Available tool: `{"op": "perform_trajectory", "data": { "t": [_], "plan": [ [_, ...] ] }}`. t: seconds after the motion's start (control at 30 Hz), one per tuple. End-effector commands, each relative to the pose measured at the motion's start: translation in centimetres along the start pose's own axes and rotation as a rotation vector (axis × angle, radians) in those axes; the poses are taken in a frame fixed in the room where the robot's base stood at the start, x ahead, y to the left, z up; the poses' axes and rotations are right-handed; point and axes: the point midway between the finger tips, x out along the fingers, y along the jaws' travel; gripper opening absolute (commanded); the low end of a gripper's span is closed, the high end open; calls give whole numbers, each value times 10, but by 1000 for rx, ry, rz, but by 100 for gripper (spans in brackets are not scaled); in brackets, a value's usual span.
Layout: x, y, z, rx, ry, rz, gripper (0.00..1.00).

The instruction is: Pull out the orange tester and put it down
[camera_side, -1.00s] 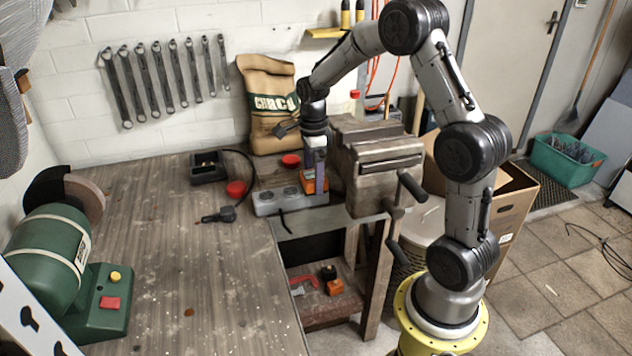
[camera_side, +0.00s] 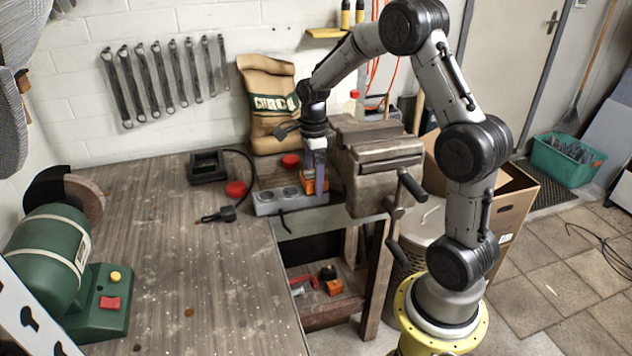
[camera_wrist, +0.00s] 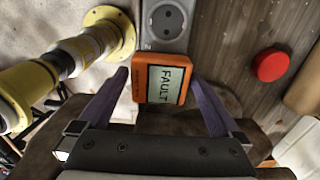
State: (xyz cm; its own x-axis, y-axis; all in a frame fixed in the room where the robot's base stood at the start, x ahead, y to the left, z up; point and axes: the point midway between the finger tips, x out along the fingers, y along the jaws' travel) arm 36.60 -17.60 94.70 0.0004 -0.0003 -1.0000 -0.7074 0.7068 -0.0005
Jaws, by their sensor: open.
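The orange tester (camera_wrist: 163,84) is in the wrist view, its grey screen reading "FAULT". It sits at the end of the grey socket strip (camera_wrist: 166,22), covering that end; whether its plug is in a socket is hidden. In the side view the tester (camera_side: 309,186) is partly hidden behind a finger, at the right end of the strip (camera_side: 268,202). My gripper (camera_wrist: 160,95) is open, with one purple finger on each side of the tester. A gap shows at the right finger; the left fingertip is close to the tester's edge. In the side view my gripper (camera_side: 314,185) points down beside the vise.
The vise (camera_side: 375,160) stands just right of my gripper. A red round object (camera_wrist: 270,65) lies right of the strip in the wrist view. A black plug with cable (camera_side: 220,214) lies left of the strip. The bench top (camera_side: 190,265) towards the grinder (camera_side: 60,250) is mostly clear.

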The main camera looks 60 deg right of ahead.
Motion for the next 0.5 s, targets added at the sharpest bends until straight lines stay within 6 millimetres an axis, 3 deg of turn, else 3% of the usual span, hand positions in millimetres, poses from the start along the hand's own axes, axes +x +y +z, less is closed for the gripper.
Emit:
{"op": "perform_trajectory", "data": {
  "t": [0.43, 0.5],
  "plan": [
    [0, 0, 0, 0, 0, 1, 100],
    [0, 0, 0, 0, 0, 1, 89]
  ]
}}
